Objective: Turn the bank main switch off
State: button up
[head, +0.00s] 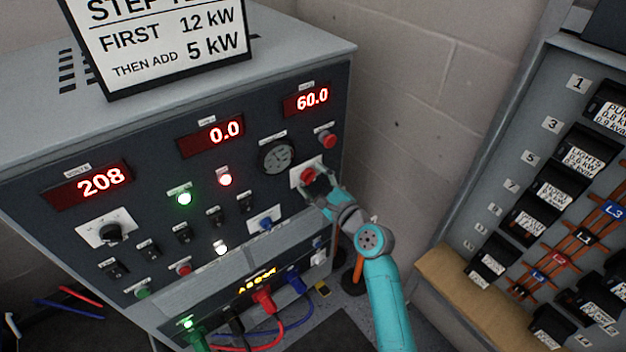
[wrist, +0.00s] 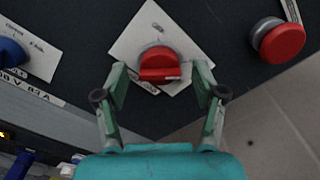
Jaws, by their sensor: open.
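A red rotary switch knob (wrist: 160,66) sits on a white square plate (wrist: 150,32) in the wrist view, with its grip bar lying roughly across the picture. In the head view the red knob (head: 308,174) is on the right side of the dark panel, partly covered by my gripper. My gripper (wrist: 160,76) is open, with one finger on each side of the knob. Whether the fingers touch it I cannot tell. The gripper also shows in the head view (head: 318,183). The knob's label is too small to read.
A red mushroom button (wrist: 280,40) sits right of the knob. A blue knob (head: 265,224) is to the lower left. The displays read 208 (head: 88,185), 0.0 (head: 210,136) and 60.0 (head: 308,100). Coloured cables (head: 265,300) plug in below. A breaker panel (head: 500,215) stands right.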

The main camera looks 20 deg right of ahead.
jog(key=shift+w+a, duration=0.15)
jog(key=shift+w, duration=0.1)
jog(key=c, duration=1.1)
jog(key=shift+c, duration=0.2)
